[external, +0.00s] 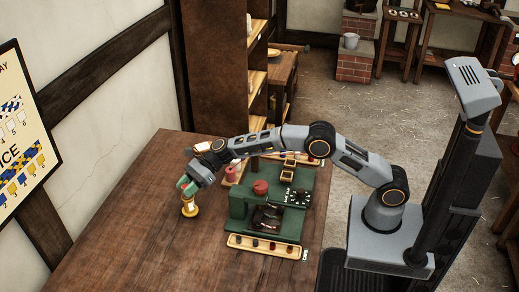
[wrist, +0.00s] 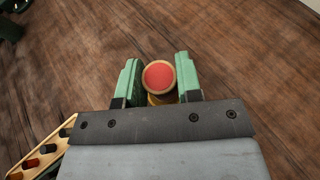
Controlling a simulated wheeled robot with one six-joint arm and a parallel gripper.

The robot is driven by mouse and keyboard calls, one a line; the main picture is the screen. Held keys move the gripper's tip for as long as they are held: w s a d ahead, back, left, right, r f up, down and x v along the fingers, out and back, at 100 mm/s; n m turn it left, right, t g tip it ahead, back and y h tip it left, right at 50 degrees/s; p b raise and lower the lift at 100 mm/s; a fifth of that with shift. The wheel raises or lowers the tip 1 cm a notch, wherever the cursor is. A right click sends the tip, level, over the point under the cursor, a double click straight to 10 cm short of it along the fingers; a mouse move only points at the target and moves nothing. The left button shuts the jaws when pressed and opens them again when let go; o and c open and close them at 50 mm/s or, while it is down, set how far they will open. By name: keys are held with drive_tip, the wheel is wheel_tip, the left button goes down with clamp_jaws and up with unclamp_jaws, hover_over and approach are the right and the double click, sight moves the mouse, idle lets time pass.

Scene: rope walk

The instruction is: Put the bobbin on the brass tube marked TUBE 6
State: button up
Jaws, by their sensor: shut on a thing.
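The bobbin (wrist: 159,75) is between the green finger pads of my gripper (wrist: 158,80) in the wrist view, seen end-on with a red face and a golden rim. In the external view my gripper (external: 188,187) is over the table, left of the green machine. The bobbin's golden, waisted lower part (external: 190,208) hangs below the fingers, roughly upright. I cannot tell whether its foot touches the table. No tube marking is legible, so I cannot pick out TUBE 6.
A green machine (external: 239,207) with a red knob stands right of my gripper. A wooden tray (external: 238,240) with several small dark and red pieces lies at its front; the tray (wrist: 66,160) also shows in the wrist view. The wooden table (external: 130,240) is bare at left and front.

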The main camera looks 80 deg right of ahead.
drive_tip(key=shift+f, duration=0.15)
drive_tip(key=o, duration=0.9)
